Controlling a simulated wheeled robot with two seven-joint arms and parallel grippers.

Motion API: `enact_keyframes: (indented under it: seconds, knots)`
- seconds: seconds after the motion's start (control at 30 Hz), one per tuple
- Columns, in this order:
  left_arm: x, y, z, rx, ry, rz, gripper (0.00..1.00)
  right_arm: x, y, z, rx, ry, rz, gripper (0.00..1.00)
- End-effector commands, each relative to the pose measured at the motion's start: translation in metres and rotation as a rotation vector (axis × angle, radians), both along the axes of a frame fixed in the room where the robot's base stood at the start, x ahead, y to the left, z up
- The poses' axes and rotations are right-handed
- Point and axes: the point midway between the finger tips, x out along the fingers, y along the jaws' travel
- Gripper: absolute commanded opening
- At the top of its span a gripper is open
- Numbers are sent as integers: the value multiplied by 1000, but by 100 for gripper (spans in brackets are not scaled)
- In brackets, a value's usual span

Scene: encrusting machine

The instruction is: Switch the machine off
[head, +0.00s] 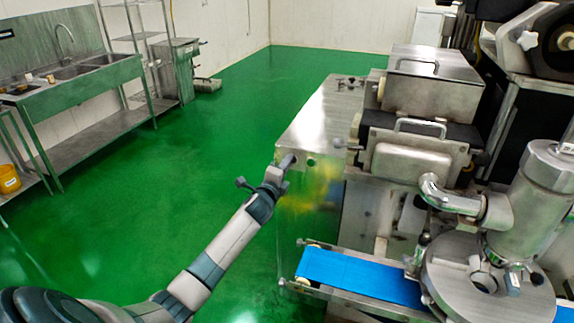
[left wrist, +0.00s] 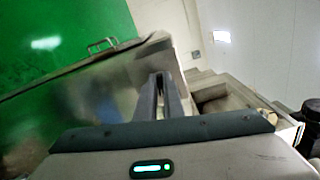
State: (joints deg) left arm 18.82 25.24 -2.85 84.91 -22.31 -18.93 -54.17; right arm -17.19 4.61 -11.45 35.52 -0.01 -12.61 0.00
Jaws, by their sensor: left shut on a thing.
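The encrusting machine (head: 322,110) is a steel cabinet with hoppers and a blue conveyor. My left gripper (head: 288,160) reaches from the left to the near upper edge of its cabinet. In the left wrist view the two fingers (left wrist: 160,82) are close together against the steel body (left wrist: 105,90). They are shut on a small part there, seemingly the switch. The fingers hide this part, so its shape and position cannot be told. A small dark round fitting (head: 311,162) shows just right of the fingertips. My right gripper is not in view.
The blue conveyor belt (head: 362,278) juts out below and right of my left gripper. A round steel turntable unit (head: 490,285) stands at the right. A sink bench (head: 75,85) lines the left wall. The green floor (head: 180,170) between is clear.

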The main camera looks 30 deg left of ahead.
Motion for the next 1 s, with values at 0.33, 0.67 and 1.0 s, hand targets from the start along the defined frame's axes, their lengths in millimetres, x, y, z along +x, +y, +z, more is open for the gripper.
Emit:
enact_keyframes:
  seconds: [0.33,0.67,1.0]
  knots:
    - [0,0,-4,-322,-76,1,0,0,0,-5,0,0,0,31]
    - [0,-1,-7,-619,-147,1,0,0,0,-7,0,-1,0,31]
    - [0,-2,-8,-820,-195,1,0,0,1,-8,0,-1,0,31]
